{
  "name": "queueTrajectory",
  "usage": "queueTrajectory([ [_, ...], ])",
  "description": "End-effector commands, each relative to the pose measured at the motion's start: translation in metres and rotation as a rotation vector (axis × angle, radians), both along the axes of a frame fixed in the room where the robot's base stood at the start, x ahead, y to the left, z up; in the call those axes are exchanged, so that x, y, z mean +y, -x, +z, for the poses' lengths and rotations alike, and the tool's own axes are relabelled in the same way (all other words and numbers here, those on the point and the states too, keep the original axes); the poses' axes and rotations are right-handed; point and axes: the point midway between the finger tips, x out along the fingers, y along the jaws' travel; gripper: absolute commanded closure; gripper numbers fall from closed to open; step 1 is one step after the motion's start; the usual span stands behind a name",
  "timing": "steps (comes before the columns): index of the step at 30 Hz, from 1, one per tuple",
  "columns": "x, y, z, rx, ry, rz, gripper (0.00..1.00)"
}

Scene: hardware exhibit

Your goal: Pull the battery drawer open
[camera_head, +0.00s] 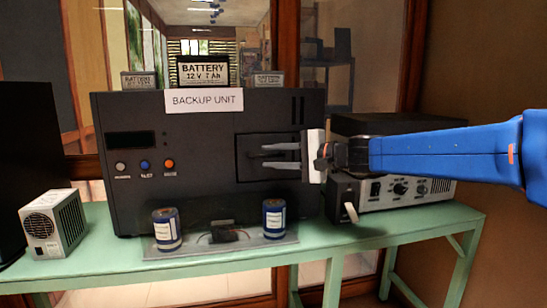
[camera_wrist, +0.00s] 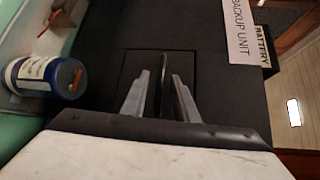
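The black backup unit (camera_head: 205,125) stands on the green table with a white "BACKUP UNIT" label. The battery drawer (camera_head: 245,172) is a square dark panel at the right of its front, looking flush with the front. It also shows in the wrist view (camera_wrist: 134,66). My gripper (camera_head: 265,156) is in front of this panel, its two grey fingers pointing at it. In the wrist view my gripper (camera_wrist: 161,73) has its fingers apart, one on each side of a thin dark handle (camera_wrist: 165,63). Whether either finger touches the handle is unclear.
Two blue cylinders (camera_head: 166,230) (camera_head: 274,218) stand on a grey plate (camera_head: 220,246) before the unit. A small white fan box (camera_head: 53,224) is at left. A grey instrument (camera_head: 400,190) with knobs is at right. A battery (camera_head: 203,72) sits on top.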

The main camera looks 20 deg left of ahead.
Motion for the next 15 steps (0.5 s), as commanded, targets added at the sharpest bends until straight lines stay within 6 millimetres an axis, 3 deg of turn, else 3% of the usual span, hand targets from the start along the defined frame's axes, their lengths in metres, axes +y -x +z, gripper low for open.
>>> queueTrajectory([
  [2,-0.0001,0.0,0.0,0.0,0.0,0.0,0.73],
  [6,-0.0002,0.0001,0.0001,0.0,0.0,0.0,1.0],
  [15,-0.0003,0.0002,0.0,0.0,0.0,0.0,1.0],
])
